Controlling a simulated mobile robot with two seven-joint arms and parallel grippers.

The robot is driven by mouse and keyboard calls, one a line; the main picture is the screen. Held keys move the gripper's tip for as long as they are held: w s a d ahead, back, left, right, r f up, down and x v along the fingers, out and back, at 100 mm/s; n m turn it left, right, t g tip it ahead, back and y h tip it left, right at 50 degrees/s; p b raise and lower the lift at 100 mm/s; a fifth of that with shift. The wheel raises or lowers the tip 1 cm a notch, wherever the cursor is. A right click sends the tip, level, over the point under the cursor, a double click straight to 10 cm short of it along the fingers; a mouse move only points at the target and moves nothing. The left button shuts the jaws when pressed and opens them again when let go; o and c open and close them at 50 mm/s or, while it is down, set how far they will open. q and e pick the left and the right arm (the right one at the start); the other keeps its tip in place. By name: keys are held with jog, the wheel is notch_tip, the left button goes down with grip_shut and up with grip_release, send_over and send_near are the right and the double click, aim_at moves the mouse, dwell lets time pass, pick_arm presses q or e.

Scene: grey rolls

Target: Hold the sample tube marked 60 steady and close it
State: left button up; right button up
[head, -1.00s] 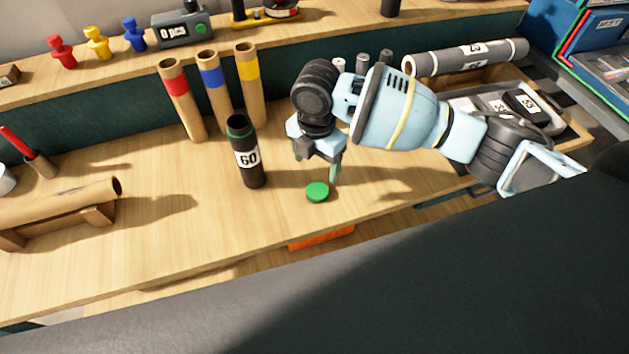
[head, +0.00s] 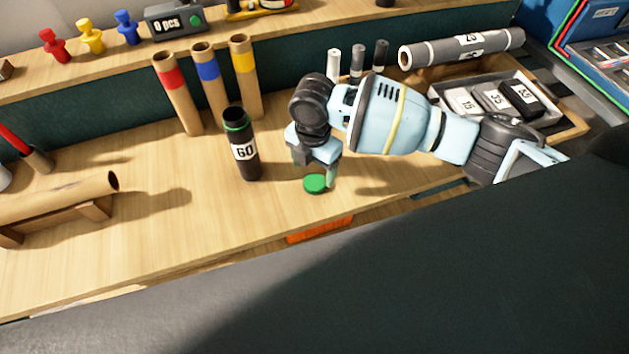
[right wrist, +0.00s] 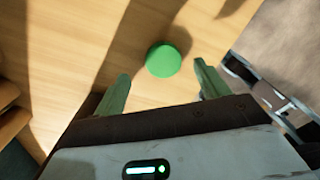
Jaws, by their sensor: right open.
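The dark sample tube marked 60 (head: 243,155) stands upright on the table with its green-ringed top open. A round green cap (head: 315,184) lies on the table to the right of the tube. My right gripper (head: 314,180) is at the cap, pointing down, apart from the tube. In the right wrist view the gripper (right wrist: 160,88) is open, and the cap (right wrist: 163,61) lies just beyond its fingertips, between their lines. I cannot tell from the head view whether a finger touches the cap. My left gripper is not in view.
Brown tubes with red (head: 178,92), blue (head: 211,83) and yellow (head: 246,78) bands stand behind the marked tube. A brown roll (head: 60,200) lies on a wooden stand at left. A tray of numbered boxes (head: 492,80) is at right.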

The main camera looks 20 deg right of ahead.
aim_at(314, 182)
jog(key=shift+s+f, duration=0.15)
jog(key=shift+f, duration=0.85)
jog(key=shift+s+f, duration=0.1)
jog(key=shift+f, duration=0.85)
jog(key=c, duration=1)
jog(key=shift+c, duration=0.2)
jog(key=shift+r, duration=0.1)
